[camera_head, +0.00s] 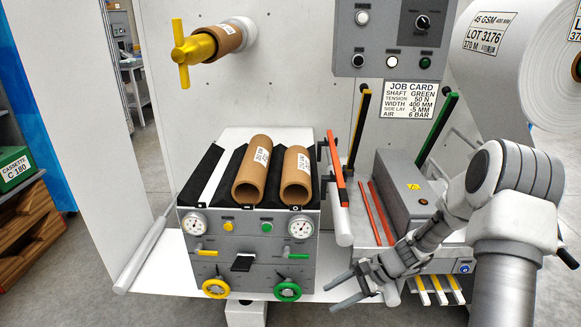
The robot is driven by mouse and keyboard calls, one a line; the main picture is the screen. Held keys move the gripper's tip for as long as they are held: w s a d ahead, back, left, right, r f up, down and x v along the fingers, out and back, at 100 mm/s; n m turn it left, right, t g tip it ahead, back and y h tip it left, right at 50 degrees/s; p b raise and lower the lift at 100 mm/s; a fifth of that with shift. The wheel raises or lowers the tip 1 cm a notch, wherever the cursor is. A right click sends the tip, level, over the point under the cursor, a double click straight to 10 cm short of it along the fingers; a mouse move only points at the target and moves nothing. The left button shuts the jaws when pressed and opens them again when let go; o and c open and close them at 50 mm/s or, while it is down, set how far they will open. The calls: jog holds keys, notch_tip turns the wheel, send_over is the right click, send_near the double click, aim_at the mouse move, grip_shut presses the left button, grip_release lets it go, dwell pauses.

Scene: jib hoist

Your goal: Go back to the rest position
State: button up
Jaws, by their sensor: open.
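My gripper (346,292) is at the lower middle of the head view, at the end of my grey arm coming in from the right. Its two fingers are apart and point to the lower left. Nothing shows between them. It is in front of the white ledge, to the right of the green handwheel (288,291) and apart from it.
Two brown cardboard cores (296,178) lie on the black cradle of a grey control unit (240,252). A red and white bar (338,195) stands near my arm. A grey box (408,190) and a large white roll (500,62) are at right. Open floor is at left.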

jog(key=s+r+n+t+h+p, duration=0.1)
jog(key=s+r+n+h+p, duration=0.25)
jog(key=r, duration=0.95)
jog(key=s+r+n+h+p, duration=0.15)
jog(key=s+r+n, duration=0.4)
jog(key=r, duration=0.65)
jog(key=s+d+r+n+t+h+p, duration=0.2)
jog(key=s+r+n+t+h+p, duration=0.1)
jog(key=s+r, duration=1)
jog(key=shift+s+d+r+n+t+h+p, duration=0.25)
jog(key=shift+r+n+t+h+p, duration=0.25)
jog(key=shift+n, duration=0.6)
jog(key=shift+w+r, duration=0.1)
